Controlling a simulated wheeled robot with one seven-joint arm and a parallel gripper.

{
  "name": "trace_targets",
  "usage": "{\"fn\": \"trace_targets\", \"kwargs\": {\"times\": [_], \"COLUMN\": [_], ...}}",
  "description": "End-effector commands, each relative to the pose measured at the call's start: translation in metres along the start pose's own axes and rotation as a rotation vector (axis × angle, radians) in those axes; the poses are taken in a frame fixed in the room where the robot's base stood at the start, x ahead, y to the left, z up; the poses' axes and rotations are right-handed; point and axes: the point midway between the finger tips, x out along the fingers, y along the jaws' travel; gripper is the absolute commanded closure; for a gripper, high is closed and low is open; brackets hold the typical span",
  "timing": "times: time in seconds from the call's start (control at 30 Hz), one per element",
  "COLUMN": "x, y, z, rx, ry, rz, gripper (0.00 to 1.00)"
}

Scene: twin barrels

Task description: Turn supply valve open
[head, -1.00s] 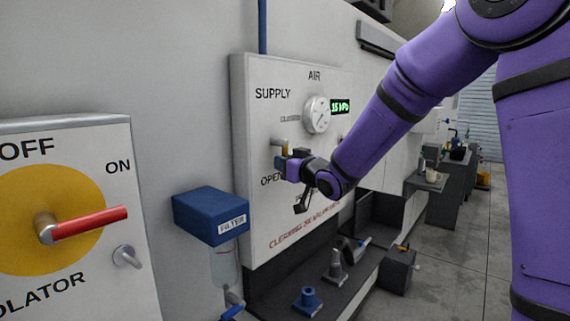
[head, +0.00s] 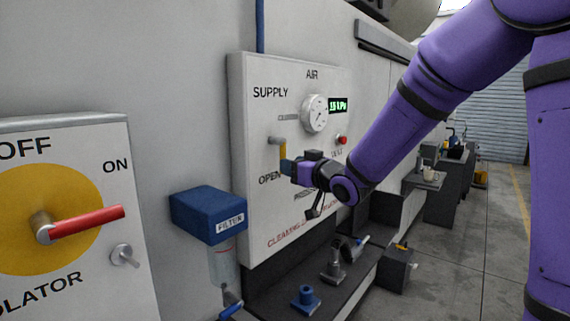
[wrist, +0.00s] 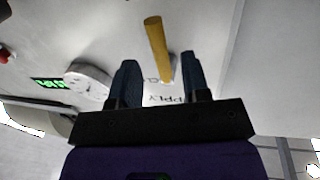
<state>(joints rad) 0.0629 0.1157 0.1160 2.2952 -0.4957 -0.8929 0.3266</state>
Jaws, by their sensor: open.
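The supply valve has a yellow handle (head: 283,153) on a grey pivot (head: 276,140) on the white AIR panel. The handle hangs down from the pivot, toward the OPEN label and away from CLOSED. My gripper (head: 287,167) is at the lower end of the handle, and its dark blue fingers partly hide that end. In the wrist view, my gripper (wrist: 158,64) is open, with the yellow handle (wrist: 155,35) showing between and beyond the fingertips. No grip on it shows; I cannot tell whether a finger touches it.
A round gauge (head: 314,113), a green digital display (head: 338,105) and a red button (head: 342,140) are on the panel. A blue filter (head: 208,212) juts out at lower left. The isolator's red handle (head: 88,221) is further left. Fittings stand on the ledge below.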

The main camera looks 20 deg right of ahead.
Motion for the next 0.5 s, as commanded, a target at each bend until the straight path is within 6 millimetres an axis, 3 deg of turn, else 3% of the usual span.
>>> {"fn": "trace_targets", "kwargs": {"times": [0.2,0.5], "x": [-0.039,-0.061], "y": [0.0,0.0], "z": [0.0,0.0], "rx": [0.0,0.0], "ry": [0.0,0.0], "rz": [0.001,0.0], "gripper": [0.57,0.57]}}
